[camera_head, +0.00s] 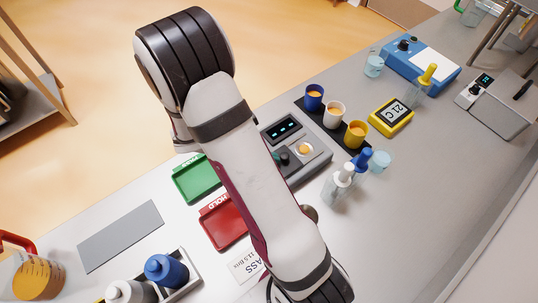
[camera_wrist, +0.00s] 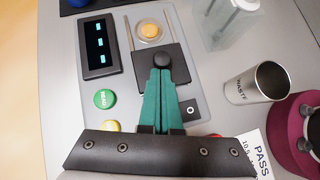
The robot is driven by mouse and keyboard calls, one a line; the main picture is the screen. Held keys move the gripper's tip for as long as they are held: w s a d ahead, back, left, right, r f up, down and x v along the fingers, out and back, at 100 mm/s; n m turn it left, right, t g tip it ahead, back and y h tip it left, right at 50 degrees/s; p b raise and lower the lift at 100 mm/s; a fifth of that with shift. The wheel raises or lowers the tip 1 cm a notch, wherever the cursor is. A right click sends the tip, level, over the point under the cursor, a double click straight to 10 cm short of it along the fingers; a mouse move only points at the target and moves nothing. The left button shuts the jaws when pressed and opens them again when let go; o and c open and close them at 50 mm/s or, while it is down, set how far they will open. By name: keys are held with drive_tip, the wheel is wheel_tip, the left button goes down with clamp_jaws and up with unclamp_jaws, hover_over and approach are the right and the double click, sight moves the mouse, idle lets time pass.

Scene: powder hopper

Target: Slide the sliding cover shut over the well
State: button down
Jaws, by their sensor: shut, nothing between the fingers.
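In the wrist view the black sliding cover (camera_wrist: 145,58) with its round knob (camera_wrist: 162,60) lies between two thin metal rails. The round well (camera_wrist: 150,31), with yellow-orange powder in it, is uncovered just beyond the cover's far edge. It also shows in the head view (camera_head: 304,149). My gripper (camera_wrist: 161,74) has its teal fingers shut together and empty, over the cover with the tips at the near side of the knob. I cannot tell whether they touch it.
The instrument's display (camera_wrist: 98,45) and green READ button (camera_wrist: 104,98) are left of the cover. In the head view, green (camera_head: 196,180) and red (camera_head: 224,222) trays lie left of my arm.

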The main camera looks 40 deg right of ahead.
drive_tip(key=d, duration=0.8)
drive_tip(key=shift+a, duration=0.1)
